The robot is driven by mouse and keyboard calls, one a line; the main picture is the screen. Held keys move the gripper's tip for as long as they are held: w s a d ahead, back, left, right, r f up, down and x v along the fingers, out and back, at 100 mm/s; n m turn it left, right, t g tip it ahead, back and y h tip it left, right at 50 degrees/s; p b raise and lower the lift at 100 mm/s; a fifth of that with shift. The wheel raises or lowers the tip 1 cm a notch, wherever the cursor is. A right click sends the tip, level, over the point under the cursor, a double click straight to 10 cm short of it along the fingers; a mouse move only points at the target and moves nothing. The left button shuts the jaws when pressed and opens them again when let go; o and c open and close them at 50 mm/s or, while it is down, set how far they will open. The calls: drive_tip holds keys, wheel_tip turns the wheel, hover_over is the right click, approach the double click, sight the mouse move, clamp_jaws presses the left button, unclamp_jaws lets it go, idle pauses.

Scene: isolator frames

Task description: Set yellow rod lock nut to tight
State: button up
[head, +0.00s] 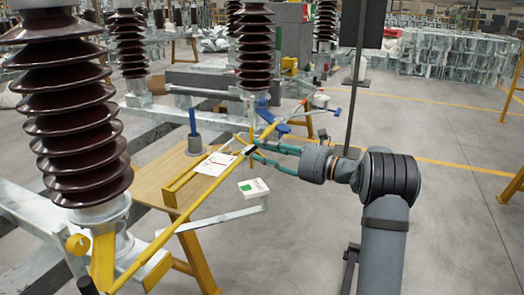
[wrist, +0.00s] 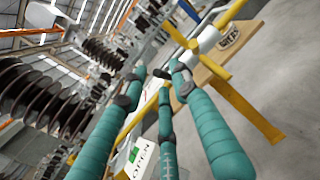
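A long yellow rod (head: 195,212) runs diagonally from the lower left up to the right, past the front of the insulators. A small dark piece on the rod (head: 249,150), possibly the lock nut, lies right by my fingertips. I cannot tell its setting. My gripper (head: 256,152) reaches in from the right with its teal fingers at the rod. In the wrist view, the fingers of my gripper (wrist: 161,78) stand apart, with dark pads at their tips. Yellow rod parts pass behind them. I cannot tell whether the fingers touch the rod.
A wooden table (head: 150,180) with a paper sheet (head: 214,164) stands behind the rod. A white box with a green mark (head: 253,188) is just below my gripper. Brown ribbed insulators (head: 70,110) stand at left.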

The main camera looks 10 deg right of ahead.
drive_tip(key=shift+w+a, duration=0.35)
clamp_jaws()
drive_tip(key=shift+r, duration=0.1)
idle(0.3)
